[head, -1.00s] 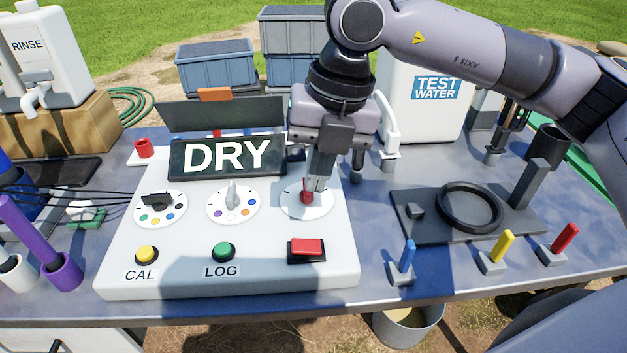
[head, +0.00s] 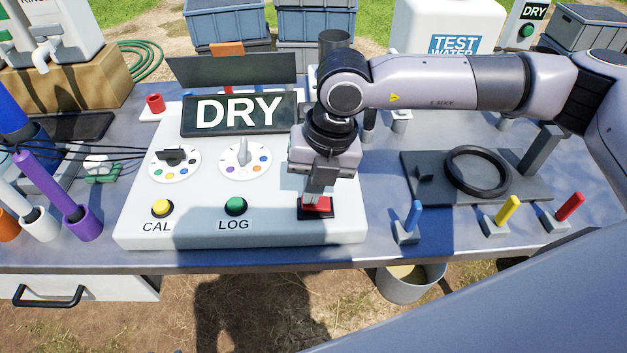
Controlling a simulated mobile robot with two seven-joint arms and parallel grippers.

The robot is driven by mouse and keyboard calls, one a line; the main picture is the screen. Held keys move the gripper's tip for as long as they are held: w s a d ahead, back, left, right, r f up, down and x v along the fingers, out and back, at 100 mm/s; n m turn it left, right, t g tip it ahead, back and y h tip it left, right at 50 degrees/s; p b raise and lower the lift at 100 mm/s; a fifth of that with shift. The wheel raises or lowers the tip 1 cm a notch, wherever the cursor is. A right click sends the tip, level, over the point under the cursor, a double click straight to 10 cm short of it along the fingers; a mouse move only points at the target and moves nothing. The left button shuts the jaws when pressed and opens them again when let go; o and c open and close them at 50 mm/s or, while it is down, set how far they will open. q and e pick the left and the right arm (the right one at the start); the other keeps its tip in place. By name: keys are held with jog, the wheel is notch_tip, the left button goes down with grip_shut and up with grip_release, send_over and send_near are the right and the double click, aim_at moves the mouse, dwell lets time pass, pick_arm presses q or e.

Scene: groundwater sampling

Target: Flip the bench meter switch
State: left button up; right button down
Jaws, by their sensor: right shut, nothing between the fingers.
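The bench meter (head: 285,228) is a white sloped console on the table, with a dark display (head: 240,112) reading DRY. Its red rocker switch (head: 318,205) sits in a black frame at the lower right of the panel. My right gripper (head: 312,200) is shut and empty, pointing down at the red switch. Its fingertips are at the switch and hide part of it; I cannot tell whether they touch. The third dial, above the switch, is hidden behind my right gripper. My left gripper is not in view.
A yellow CAL button (head: 162,208) and a green LOG button (head: 236,206) are left of the switch. Two dials (head: 245,161) sit above them.

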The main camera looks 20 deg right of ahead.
jog(key=shift+a+f+h+b, duration=0.2)
jog(key=shift+f+h+b, duration=0.1)
jog(key=shift+f+b, duration=0.15)
jog(key=shift+r, duration=0.1)
jog(key=shift+s+d, duration=0.1)
jog(key=shift+d, duration=0.05)
jog(key=shift+s+d, duration=0.2)
jog(key=shift+d, duration=0.5)
